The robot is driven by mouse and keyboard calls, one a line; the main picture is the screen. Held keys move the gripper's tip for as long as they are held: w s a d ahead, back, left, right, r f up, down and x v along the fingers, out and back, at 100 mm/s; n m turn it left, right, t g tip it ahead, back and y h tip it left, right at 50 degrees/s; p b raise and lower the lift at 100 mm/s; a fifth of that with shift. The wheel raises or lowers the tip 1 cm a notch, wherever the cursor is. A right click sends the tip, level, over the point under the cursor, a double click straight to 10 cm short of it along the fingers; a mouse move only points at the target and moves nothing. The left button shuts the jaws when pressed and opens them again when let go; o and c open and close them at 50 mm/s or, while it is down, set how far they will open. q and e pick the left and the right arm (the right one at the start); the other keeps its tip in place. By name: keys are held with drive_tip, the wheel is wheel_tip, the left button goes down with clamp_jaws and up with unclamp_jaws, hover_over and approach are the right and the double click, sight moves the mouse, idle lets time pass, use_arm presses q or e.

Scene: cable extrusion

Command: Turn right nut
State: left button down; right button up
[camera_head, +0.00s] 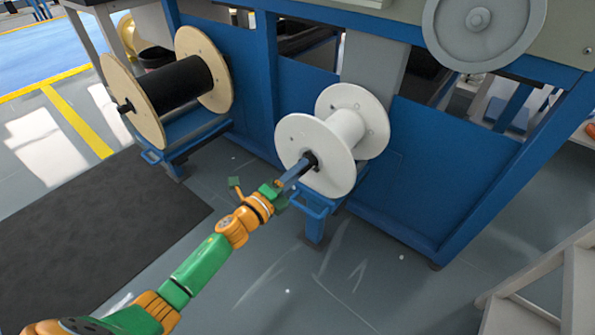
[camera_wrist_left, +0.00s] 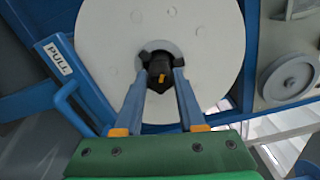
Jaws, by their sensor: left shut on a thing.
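The right nut (camera_head: 311,158) is a small black piece at the hub of the white spool (camera_head: 346,128). In the left wrist view the dark nut (camera_wrist_left: 159,70) has a small yellow mark and sits in front of the round white flange (camera_wrist_left: 200,35). My left gripper (camera_head: 304,166) reaches the hub from the front left. Its two blue fingers (camera_wrist_left: 161,75) lie on either side of the nut and are shut on it. The fingers partly hide the nut in the head view. My right gripper is not in view.
A wooden-flanged spool with black cable (camera_head: 178,87) stands to the left on a blue stand. A blue handle (camera_head: 314,206) juts out below the white spool, beside a PULL label (camera_wrist_left: 58,58). The blue machine frame (camera_head: 450,150) is behind. White steps (camera_head: 545,285) stand lower right.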

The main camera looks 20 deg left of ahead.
use_arm(q)
drive_tip(key=c, duration=0.5)
unclamp_jaws()
drive_tip(key=shift+s, duration=0.1)
drive_tip(key=p+v, duration=0.1)
drive_tip(key=v, duration=0.6)
drive_tip(key=shift+p, duration=0.4)
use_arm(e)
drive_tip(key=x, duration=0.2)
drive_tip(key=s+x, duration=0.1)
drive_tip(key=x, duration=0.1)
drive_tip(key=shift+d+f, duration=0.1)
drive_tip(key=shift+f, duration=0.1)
